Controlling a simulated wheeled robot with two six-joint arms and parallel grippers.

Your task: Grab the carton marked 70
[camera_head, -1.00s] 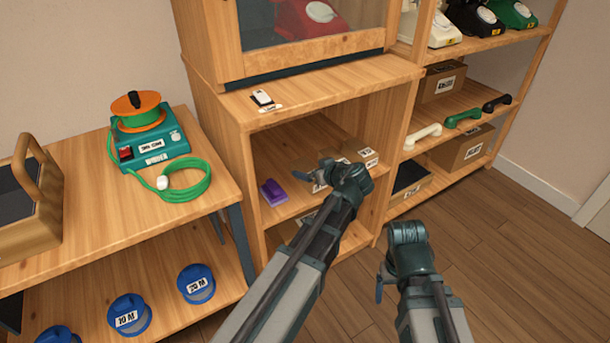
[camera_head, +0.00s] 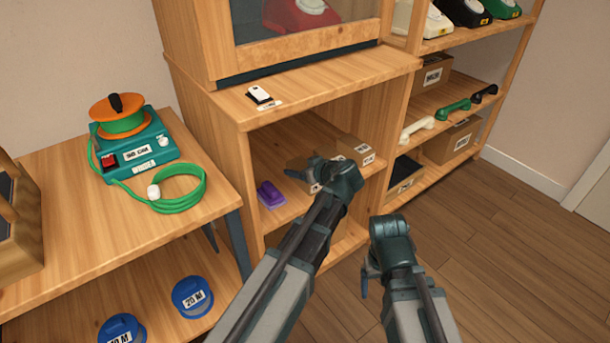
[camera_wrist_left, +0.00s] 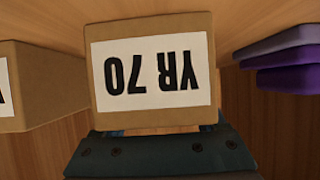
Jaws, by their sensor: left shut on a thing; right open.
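The carton marked 70 fills the middle of the left wrist view (camera_wrist_left: 155,70). It is a brown box with a white label reading "YR 70", upside down in that view. My left gripper (camera_head: 306,172) is inside the cabinet's open compartment and is shut on this carton. In the head view my gripper hides most of the carton. In the left wrist view the dark gripper body lies just below the carton, and the fingertips are hidden. My right gripper (camera_head: 369,277) is open and empty, in front of the cabinet above the floor.
Another brown carton (camera_head: 355,150) stands right of my left gripper on the same shelf (camera_head: 285,214). A purple object (camera_head: 270,195) lies to the left. The cabinet top (camera_head: 330,85) is close above. A green cable reel (camera_head: 135,145) sits on the left table. The floor at right is clear.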

